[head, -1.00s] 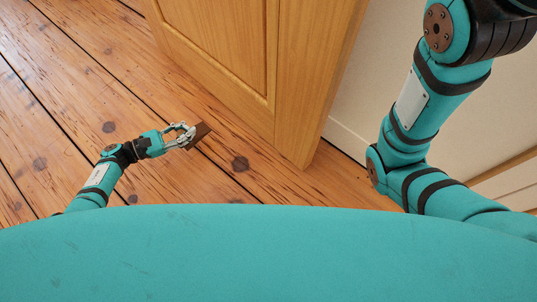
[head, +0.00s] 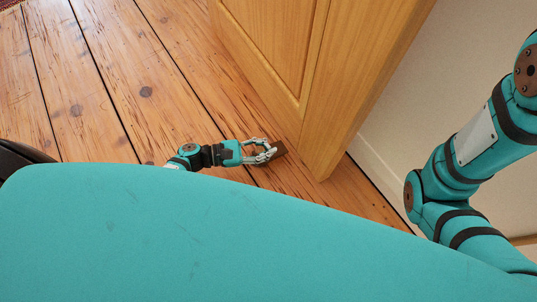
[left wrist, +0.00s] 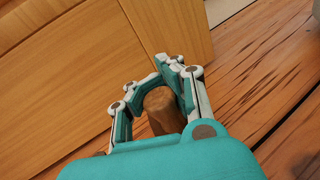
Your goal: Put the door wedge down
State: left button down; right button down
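The door wedge (head: 279,149) is a small dark brown block at the fingertips of my left gripper (head: 268,152) in the head view. It appears close beside the lower edge of the wooden door (head: 284,60), with a narrow strip of floor between them in the picture. In the left wrist view the rounded brown end of the wedge (left wrist: 159,104) sits between the two fingers of my left gripper (left wrist: 158,90), which are shut on it. I cannot tell whether the wedge touches the floor. My right gripper is out of view.
The plank floor (head: 110,70) is clear to the left of the door. A pale wall with a white skirting board (head: 374,165) stands to the right, near my right arm. A red patterned rug corner (head: 10,4) shows at the top left.

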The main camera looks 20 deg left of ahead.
pick_arm(q)
jog(key=shift+d, duration=0.2)
jog(key=shift+f+b, duration=0.35)
jog(key=shift+f, duration=0.05)
jog(key=shift+f+b, duration=1.35)
jog(key=shift+f, duration=0.2)
jog(key=c, duration=1.4)
grip_release()
jog(key=shift+o, duration=0.2)
jog(key=shift+r, duration=0.15)
jog(key=shift+r+p, duration=0.25)
jog(key=shift+p, duration=0.2)
jog(key=p+v, duration=0.1)
jog(key=v, duration=0.3)
jog(key=p+v, duration=0.1)
jog(key=v, duration=0.7)
jog(key=shift+f+p, duration=0.25)
jog(key=shift+p, duration=0.15)
